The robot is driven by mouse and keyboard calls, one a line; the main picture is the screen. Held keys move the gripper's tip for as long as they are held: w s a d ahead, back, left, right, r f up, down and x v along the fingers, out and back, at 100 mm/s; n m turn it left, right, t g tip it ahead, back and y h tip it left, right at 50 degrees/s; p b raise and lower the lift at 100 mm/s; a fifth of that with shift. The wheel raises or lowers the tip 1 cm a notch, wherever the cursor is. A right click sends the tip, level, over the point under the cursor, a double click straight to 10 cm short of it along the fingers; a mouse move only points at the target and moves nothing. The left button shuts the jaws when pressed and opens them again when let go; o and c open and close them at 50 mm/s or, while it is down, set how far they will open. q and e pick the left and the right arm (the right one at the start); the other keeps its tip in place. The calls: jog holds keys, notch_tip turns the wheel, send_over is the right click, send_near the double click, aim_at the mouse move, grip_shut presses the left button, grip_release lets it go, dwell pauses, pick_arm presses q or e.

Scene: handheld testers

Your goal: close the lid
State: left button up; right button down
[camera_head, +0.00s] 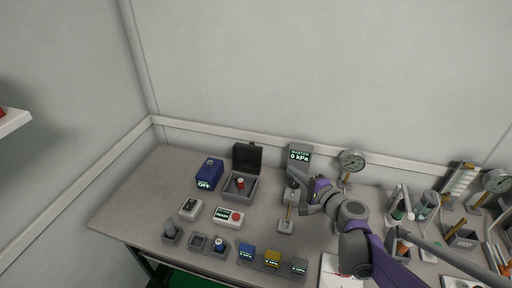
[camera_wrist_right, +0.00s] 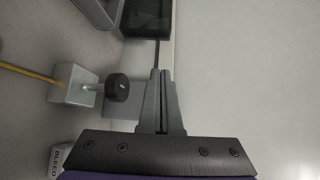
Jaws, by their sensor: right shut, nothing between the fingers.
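A small grey box (camera_head: 239,196) sits on the bench left of centre with a red-topped part (camera_head: 240,183) inside. Its dark lid (camera_head: 247,157) stands open, upright at the back of the box. My right gripper (camera_head: 293,174) is to the right of the box, apart from the lid, beside the master display. In the right wrist view its fingers (camera_wrist_right: 160,75) are together and empty. What looks like the dark lid (camera_wrist_right: 147,18) and the box edge (camera_wrist_right: 102,10) show at the top of that view. My left gripper is not in view.
A blue unit (camera_head: 209,173) stands left of the box. The master display (camera_head: 299,155) and a gauge (camera_head: 351,161) stand near the gripper. A black knob (camera_wrist_right: 117,87) on a grey block is close beside the fingers.

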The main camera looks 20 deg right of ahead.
aim_at(249, 156)
pick_arm(q)
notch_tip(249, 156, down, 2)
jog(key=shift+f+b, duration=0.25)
jog(key=shift+b, duration=0.8)
pick_arm(e)
jog(key=x, duration=1.9)
jog(key=shift+w+a+r, duration=0.15)
jog(key=shift+w+a, duration=0.05)
jog(key=shift+w, duration=0.1)
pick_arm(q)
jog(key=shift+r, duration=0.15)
pick_arm(e)
jog(key=shift+s+r, duration=0.1)
pick_arm(q)
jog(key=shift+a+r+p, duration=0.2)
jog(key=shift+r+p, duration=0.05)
jog(key=shift+p, duration=0.1)
pick_arm(e)
jog(key=shift+s+a+r, duration=0.1)
jog(key=shift+s+r, duration=0.05)
jog(key=shift+r, duration=0.05)
